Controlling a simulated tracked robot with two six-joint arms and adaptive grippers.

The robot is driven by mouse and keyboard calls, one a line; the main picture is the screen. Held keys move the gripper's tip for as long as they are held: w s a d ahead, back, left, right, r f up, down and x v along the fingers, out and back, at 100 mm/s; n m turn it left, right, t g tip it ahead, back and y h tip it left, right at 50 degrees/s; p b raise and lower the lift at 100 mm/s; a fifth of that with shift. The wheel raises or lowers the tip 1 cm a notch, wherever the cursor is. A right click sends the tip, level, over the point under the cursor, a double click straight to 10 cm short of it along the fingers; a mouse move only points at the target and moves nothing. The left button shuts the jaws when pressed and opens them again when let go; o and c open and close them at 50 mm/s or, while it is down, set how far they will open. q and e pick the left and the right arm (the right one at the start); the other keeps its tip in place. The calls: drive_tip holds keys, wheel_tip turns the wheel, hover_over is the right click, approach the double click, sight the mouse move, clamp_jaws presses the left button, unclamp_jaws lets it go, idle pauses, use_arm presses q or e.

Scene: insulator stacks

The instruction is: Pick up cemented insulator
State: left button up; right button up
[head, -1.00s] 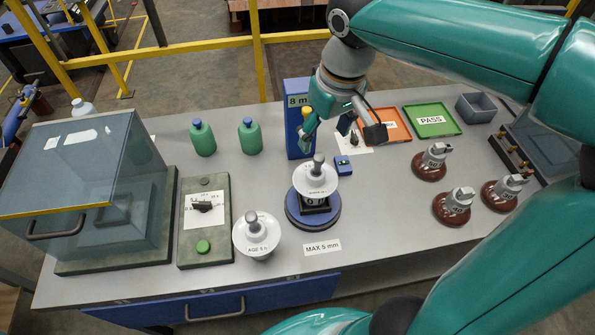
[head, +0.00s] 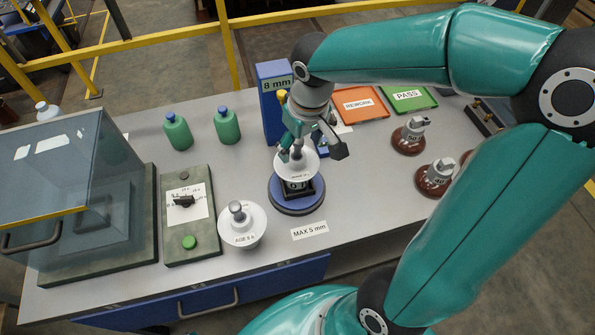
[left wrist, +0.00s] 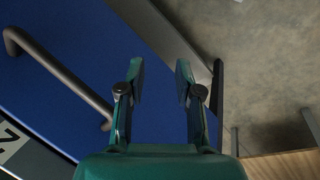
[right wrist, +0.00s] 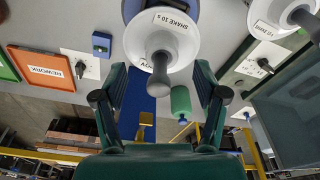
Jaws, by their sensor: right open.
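A white disc insulator (head: 297,167) with a grey pin on top sits on the round blue stand (head: 297,204). In the right wrist view this insulator (right wrist: 133,47) has a "SHAKE 10 s" label, and its pin shows between my fingers. My right gripper (head: 305,146) is open above it; whether the fingers touch the pin is unclear. A second white insulator (head: 242,228) stands on the table left of the stand. Brown insulators (head: 408,138) stand at the right, partly hidden by my arm. My left gripper (left wrist: 163,80) is open and empty before the blue drawer front (left wrist: 100,50).
A green-grey plate (head: 190,215) with a knob and green button lies left of the insulators, beside a clear-sided box (head: 70,190). Green bottles (head: 178,132), a blue "8 mm" block (head: 272,100), an orange tray (head: 362,103) and a green tray (head: 408,98) stand behind.

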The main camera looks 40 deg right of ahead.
sight(296, 155)
drive_tip(key=f, duration=0.1)
drive_tip(key=w+f, duration=0.1)
drive_tip(key=f, duration=0.1)
drive_tip(key=shift+w+f, duration=0.2)
drive_tip(key=shift+f, duration=0.5)
clamp_jaws()
drive_tip(key=shift+r, duration=0.1)
